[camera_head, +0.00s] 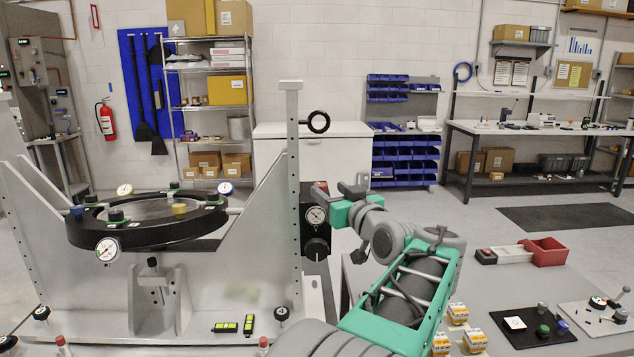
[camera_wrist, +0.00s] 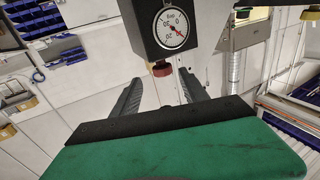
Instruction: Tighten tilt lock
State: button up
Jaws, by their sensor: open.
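A ring-shaped mirror fixture (camera_head: 150,220) with a black rim stands in a grey frame at left in the head view. On the frame's right post is a black box (camera_head: 310,238) with a dial gauge (camera_head: 316,215), a black knob (camera_head: 317,248) and a red knob (camera_head: 320,186) at its top. In the wrist view the box (camera_wrist: 150,42) appears upside down, its red knob (camera_wrist: 162,69) just beyond and between my fingertips. My gripper (camera_wrist: 161,77) is open and empty. It also shows beside the box in the head view (camera_head: 334,192). No label marks the tilt lock.
A black ring handle (camera_head: 318,122) sticks out from the post above the box. A grey table (camera_head: 480,280) at right holds a red tray (camera_head: 546,252), orange-white blocks (camera_head: 458,313) and a black plate (camera_head: 525,326). Floor behind is open.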

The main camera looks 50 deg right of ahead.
aim_at(324, 188)
jog(key=x, duration=0.3)
jog(key=p+x, duration=0.1)
jog(key=x, duration=0.1)
jog(key=shift+w+a, duration=0.2)
jog(key=shift+a, duration=0.1)
jog(key=shift+c, duration=0.4)
jog(key=shift+s, duration=0.1)
grip_shut()
